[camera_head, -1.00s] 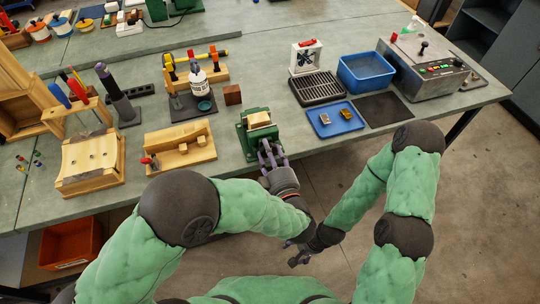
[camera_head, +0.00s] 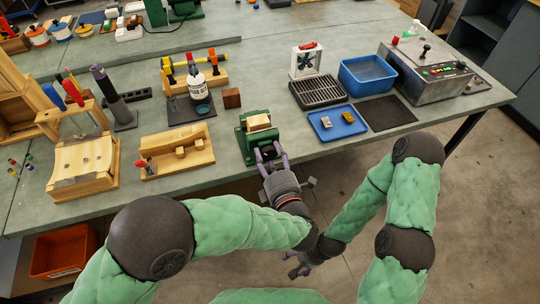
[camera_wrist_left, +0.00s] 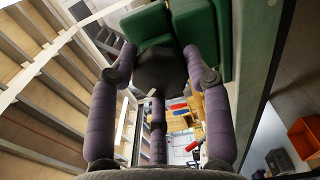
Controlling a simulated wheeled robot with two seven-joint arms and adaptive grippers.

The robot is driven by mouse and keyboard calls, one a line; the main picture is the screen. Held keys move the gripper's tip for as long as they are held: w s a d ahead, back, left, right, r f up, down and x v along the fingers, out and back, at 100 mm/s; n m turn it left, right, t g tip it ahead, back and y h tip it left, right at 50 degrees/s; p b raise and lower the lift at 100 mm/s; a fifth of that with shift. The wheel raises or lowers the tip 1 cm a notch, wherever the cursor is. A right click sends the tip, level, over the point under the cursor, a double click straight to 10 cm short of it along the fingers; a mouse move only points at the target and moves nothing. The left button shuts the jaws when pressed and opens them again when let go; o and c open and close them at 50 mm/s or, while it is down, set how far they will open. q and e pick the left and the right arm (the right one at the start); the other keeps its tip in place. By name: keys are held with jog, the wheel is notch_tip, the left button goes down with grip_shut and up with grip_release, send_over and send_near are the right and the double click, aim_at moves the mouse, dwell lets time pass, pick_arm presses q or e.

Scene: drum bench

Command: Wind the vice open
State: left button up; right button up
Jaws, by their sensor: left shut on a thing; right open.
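The green vice (camera_head: 245,143) stands at the front edge of the bench, with a pale wooden block (camera_head: 259,122) at its top between the jaws. My left gripper (camera_head: 271,156) is at the vice's front, its purple fingers pointing at it. In the left wrist view the fingers close around a dark rounded part (camera_wrist_left: 160,68) in front of the green vice body (camera_wrist_left: 207,35). Most of that part is hidden in the head view. My right gripper (camera_head: 297,266) is open and empty, low in front of the bench, away from the vice.
A wooden fixture (camera_head: 178,152) stands left of the vice, and a dark brown block (camera_head: 231,98) sits behind it. A blue tray (camera_head: 337,122) with small metal pieces lies to the right. An orange bin (camera_head: 60,250) is below the bench at left.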

pick_arm(q)
jog(key=n, duration=0.6)
jog(key=shift+a, duration=0.15)
jog(key=shift+n, duration=0.3)
jog(key=o, duration=1.2)
jog(key=shift+a+f, duration=0.1)
jog(key=shift+c, duration=0.2)
jog(key=shift+s+d, duration=0.25)
jog(key=v, duration=1.1)
jog(key=shift+s, duration=0.2)
